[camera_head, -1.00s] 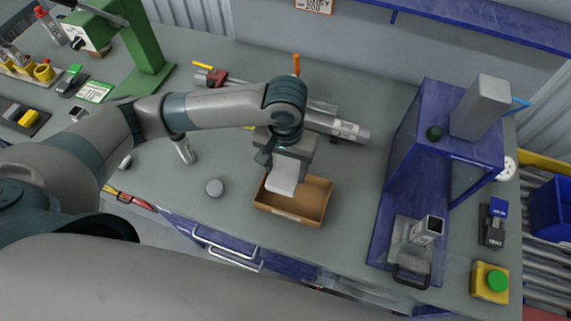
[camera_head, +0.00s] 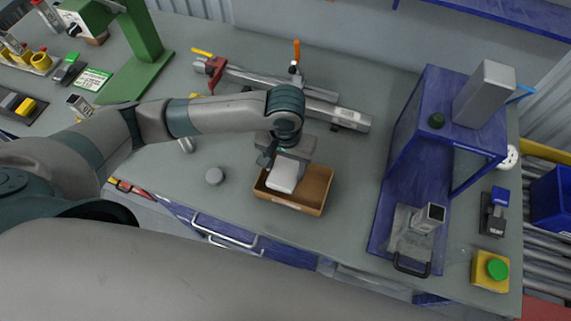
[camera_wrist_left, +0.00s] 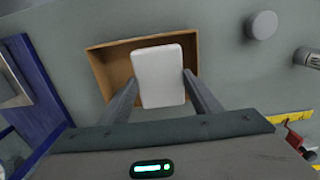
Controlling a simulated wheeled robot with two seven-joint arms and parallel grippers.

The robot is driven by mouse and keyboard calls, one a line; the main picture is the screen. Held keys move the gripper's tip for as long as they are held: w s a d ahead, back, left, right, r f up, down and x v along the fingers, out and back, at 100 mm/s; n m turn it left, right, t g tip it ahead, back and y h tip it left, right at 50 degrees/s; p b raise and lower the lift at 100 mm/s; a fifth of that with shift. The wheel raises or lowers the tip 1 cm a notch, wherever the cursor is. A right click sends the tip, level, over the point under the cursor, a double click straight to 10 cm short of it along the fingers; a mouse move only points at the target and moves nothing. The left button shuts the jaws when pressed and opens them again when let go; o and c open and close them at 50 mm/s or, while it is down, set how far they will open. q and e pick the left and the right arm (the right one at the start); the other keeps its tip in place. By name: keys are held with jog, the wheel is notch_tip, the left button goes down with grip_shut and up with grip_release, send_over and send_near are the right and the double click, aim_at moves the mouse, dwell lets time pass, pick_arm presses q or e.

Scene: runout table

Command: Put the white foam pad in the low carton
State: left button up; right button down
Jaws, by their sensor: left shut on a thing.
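The white foam pad (camera_head: 284,175) is a pale block held between the fingers of my left gripper (camera_head: 287,163). In the left wrist view the pad (camera_wrist_left: 159,77) sits between the two fingertips (camera_wrist_left: 160,82), over the low carton (camera_wrist_left: 106,67). In the head view the brown, open-topped low carton (camera_head: 315,190) lies on the table below the gripper. The pad overlaps the carton's left part, and I cannot tell whether it touches the carton's floor. My right gripper is not in view.
A grey round puck (camera_head: 214,176) lies left of the carton. Behind it are a grey bar (camera_head: 345,118) and a red clamp (camera_head: 214,70). A blue stand (camera_head: 385,215) is to the right. The table between carton and stand is clear.

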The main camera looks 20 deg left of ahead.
pick_arm(q)
jog(key=o, duration=1.1)
jog(key=shift+r, duration=0.1)
jog(key=shift+r, duration=0.5)
notch_tip(320, 180, up, 16)
jog(key=shift+r+b, duration=0.15)
jog(key=shift+b, duration=1.05)
jog(key=shift+s, duration=0.1)
